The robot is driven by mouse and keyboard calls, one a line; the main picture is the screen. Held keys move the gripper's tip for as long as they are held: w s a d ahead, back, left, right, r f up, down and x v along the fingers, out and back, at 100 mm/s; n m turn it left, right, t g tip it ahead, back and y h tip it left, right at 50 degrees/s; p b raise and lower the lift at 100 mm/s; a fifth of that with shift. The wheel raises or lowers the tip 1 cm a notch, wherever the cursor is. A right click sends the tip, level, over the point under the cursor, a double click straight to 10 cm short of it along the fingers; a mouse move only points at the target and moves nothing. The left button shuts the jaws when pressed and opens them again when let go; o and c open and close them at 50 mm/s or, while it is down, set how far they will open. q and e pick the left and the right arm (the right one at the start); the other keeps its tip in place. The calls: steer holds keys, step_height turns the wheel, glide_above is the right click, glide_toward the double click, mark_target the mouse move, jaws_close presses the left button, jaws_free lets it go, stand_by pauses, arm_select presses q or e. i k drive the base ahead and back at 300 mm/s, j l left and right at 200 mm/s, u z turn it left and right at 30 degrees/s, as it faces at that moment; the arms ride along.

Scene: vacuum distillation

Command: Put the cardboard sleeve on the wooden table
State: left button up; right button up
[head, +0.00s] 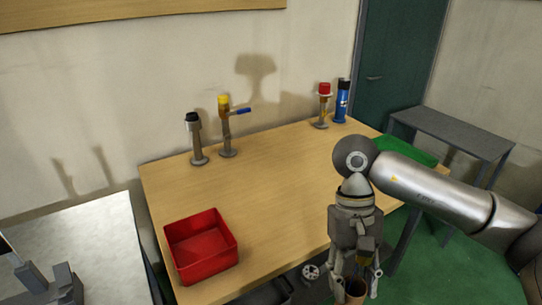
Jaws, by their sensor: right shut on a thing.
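The wooden table (270,185) fills the middle of the head view. My right gripper (356,290) points down at the bottom right, in front of the table's near right part. It is shut on the cardboard sleeve (355,288), a short brown open tube seen between the fingertips. The sleeve's lower end is cut off by the picture's edge. The sleeve appears beyond the table's near edge, not on its top; its height is hard to tell. My left gripper cannot be made out.
A red bin (201,246) stands at the table's near left. A black-topped post (195,138), a yellow-topped tap (226,126), a red-topped fitting (323,105) and a blue bottle (343,101) stand along the back. The table's middle is clear. A grey table (455,130) stands behind right.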

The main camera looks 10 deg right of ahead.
mark_target(326, 195)
steer(key=i+l+u, duration=0.1)
steer(key=i+l, duration=0.95)
